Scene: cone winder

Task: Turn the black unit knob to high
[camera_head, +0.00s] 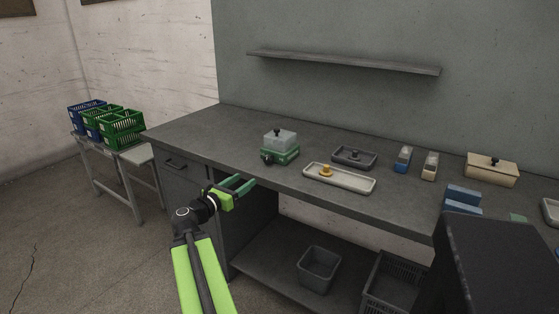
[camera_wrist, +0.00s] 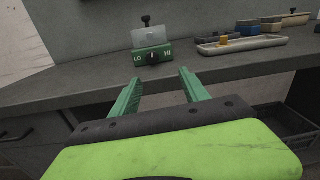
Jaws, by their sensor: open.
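A small unit with a green base (camera_head: 287,157) and a pale grey upper part (camera_head: 280,138) stands on the grey workbench. In the wrist view, its green front (camera_wrist: 136,59) carries the letters LO at the left and HI at the right. A black round knob (camera_wrist: 153,58) sits between them; it also shows in the head view (camera_head: 267,159). Its pointer is too small to read surely. A second small black knob (camera_wrist: 146,20) stands on top. My gripper (camera_head: 244,184) is open and empty, in front of the bench edge. Its green fingers (camera_wrist: 160,76) point toward the unit, apart from it.
Right of the unit are a dark tray (camera_head: 354,158), a pale tray (camera_head: 352,182) with a yellow knobbed piece (camera_head: 326,171), and a beige lidded box (camera_head: 492,169). A shelf (camera_head: 340,62) hangs above. Bench left of the unit is clear.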

